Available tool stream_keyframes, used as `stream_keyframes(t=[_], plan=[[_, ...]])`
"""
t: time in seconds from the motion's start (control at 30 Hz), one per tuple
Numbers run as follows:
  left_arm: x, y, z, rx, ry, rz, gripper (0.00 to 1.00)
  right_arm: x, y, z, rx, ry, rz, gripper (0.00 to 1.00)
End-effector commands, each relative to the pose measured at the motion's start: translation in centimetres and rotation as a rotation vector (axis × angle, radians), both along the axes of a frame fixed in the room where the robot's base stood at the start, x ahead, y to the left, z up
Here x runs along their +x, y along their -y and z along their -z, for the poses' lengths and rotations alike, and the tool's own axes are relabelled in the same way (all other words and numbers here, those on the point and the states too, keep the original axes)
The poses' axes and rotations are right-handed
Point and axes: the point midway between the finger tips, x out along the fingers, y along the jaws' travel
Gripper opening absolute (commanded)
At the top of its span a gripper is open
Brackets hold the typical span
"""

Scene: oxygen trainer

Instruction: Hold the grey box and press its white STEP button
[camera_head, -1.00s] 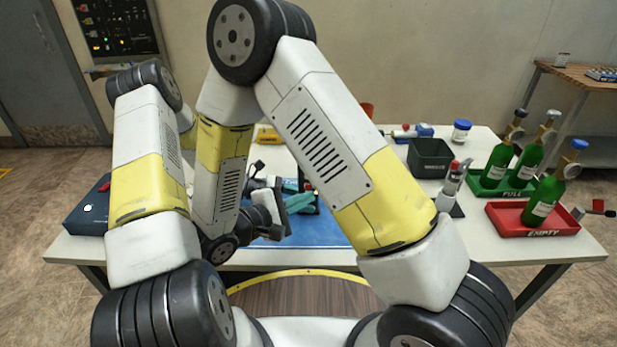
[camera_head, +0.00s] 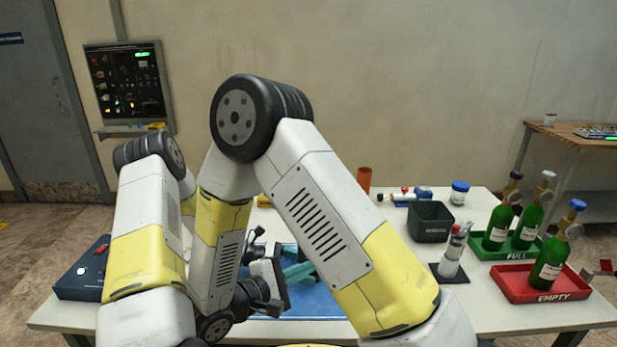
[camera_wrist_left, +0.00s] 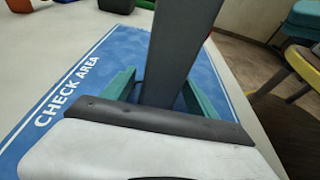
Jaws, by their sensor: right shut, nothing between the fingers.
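A dark blue-grey box (camera_head: 84,281) with a round white spot on top stands at the table's left end; no lettering is legible. My right gripper (camera_head: 298,272) is shut and empty over the blue mat, well right of that box, with its teal fingers showing. My left gripper is mostly hidden behind my arms in the head view. In the left wrist view, the left gripper's teal fingers (camera_wrist_left: 160,92) stand apart over the mat. A dark grey bar (camera_wrist_left: 182,45) covers the space between them; I cannot tell whether they grip it.
The blue CHECK AREA mat (camera_wrist_left: 65,100) lies mid-table. A dark bin (camera_head: 431,222), a green FULL tray (camera_head: 515,256) and a red EMPTY tray (camera_head: 520,290) with green cylinders stand right. A lit panel (camera_head: 125,85) hangs on the wall.

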Motion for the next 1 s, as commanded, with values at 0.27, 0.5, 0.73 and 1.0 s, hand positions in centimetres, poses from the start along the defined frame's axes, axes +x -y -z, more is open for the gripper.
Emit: stream_keyframes(t=[0.27, 0.5, 0.73, 1.0], plan=[[0.0, -0.3, -0.1, 0.000, 0.000, -0.001, 0.67, 0.0, 0.0, 0.0, 0.000, 0.000, 0.000, 0.00], [0.1, -4.0, -1.2, 0.002, 0.002, -0.004, 0.67, 0.0, 0.0, 0.0, 0.000, 0.000, 0.000, 0.00], [0.1, -8.6, -2.6, 0.002, 0.002, -0.004, 0.67, 0.0, 0.0, 0.0, 0.000, 0.000, 0.000, 0.00], [0.0, -11.3, -3.7, 0.006, 0.006, 0.004, 0.67, 0.0, 0.2, -0.2, 0.003, -0.001, 0.008, 0.00]])
